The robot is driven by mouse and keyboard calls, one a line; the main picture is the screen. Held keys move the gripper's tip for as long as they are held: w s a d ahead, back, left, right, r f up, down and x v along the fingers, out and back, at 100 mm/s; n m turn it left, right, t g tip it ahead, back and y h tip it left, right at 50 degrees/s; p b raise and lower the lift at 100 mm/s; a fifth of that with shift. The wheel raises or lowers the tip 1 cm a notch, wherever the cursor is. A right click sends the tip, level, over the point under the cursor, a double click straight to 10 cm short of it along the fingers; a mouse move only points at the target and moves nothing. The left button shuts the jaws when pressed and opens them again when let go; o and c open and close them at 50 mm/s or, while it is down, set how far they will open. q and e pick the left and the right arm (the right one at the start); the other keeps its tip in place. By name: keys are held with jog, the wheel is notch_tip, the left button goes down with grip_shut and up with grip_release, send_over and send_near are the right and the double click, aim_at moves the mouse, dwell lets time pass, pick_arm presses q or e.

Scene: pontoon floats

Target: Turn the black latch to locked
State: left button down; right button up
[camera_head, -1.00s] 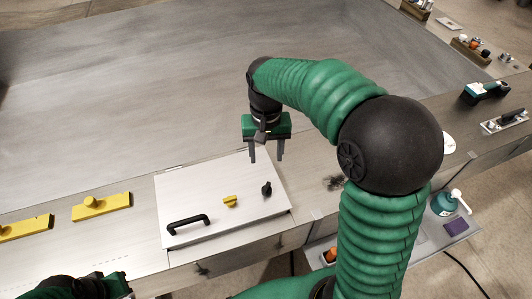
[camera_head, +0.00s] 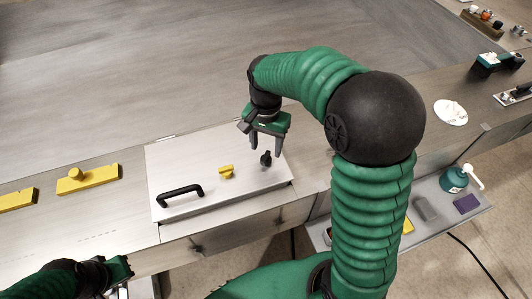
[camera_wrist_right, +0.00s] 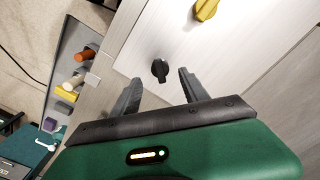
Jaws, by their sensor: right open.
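The black latch (camera_head: 265,159) is a small knob near the right edge of a pale panel (camera_head: 216,196). In the right wrist view the black latch (camera_wrist_right: 160,70) lies just ahead of the fingertips, roughly between their lines. My right gripper (camera_head: 265,150) is open, with its two fingers pointing down close above the latch; I cannot tell whether they touch it. The right wrist view also shows the open, empty fingers of my right gripper (camera_wrist_right: 158,84). My left gripper (camera_head: 122,270) is partly in view at the lower left, and its fingers cannot be made out.
A yellow knob (camera_head: 226,172) and a black handle (camera_head: 180,195) are on the same panel. Yellow blocks (camera_head: 88,179) lie to the left. A lower shelf at the right holds a teal pump bottle (camera_head: 455,179). The grey surface behind the panel is clear.

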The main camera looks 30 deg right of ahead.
aim_at(266, 156)
notch_tip(266, 156, down, 5)
jog(key=shift+r, duration=0.1)
jog(key=shift+c, duration=0.2)
grip_shut()
